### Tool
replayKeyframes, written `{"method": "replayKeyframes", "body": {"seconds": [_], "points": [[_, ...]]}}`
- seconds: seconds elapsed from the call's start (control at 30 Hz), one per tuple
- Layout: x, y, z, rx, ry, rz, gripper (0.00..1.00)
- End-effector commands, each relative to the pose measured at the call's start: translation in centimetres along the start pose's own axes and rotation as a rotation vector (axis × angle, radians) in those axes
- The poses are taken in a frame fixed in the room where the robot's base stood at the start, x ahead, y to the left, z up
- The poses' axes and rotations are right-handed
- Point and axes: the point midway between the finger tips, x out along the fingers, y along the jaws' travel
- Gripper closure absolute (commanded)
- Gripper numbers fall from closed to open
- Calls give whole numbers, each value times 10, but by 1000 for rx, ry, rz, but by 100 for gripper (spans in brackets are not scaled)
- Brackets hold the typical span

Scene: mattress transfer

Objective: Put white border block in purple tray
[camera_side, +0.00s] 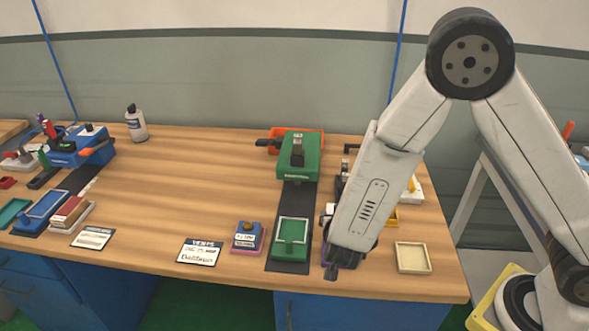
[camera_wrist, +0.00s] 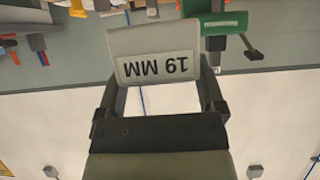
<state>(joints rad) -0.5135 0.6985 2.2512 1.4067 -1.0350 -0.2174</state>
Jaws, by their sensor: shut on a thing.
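My gripper (camera_wrist: 160,92) is shut on a pale white-grey block (camera_wrist: 157,38) with a "19 MM" label, upside down in the wrist view; a finger stands at each side of it. In the side view my gripper (camera_side: 338,262) is low at the right of the bench, just right of the dark strip. There the held block is mostly hidden by my arm. A bit of purple edge (camera_side: 351,262) shows beside the fingers, probably the purple tray; most of it is covered. I cannot tell whether the block touches it.
A green device (camera_side: 298,158) stands on the dark strip, with a white-framed green piece (camera_side: 291,240) in front. A blue block on a pink base (camera_side: 247,239) is to its left, and an empty cream tray (camera_side: 413,258) to the right. The bench middle-left (camera_side: 180,185) is clear.

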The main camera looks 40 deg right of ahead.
Motion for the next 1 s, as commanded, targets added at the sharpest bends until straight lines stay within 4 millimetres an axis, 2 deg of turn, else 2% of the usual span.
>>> {"method": "replayKeyframes", "body": {"seconds": [0.1,0.3,0.67,1.0], "points": [[16,4,10,0,-1,4,75],[32,9,21,1,-5,1,75],[38,10,27,2,-6,-1,75],[52,10,54,0,-8,-1,75]]}}
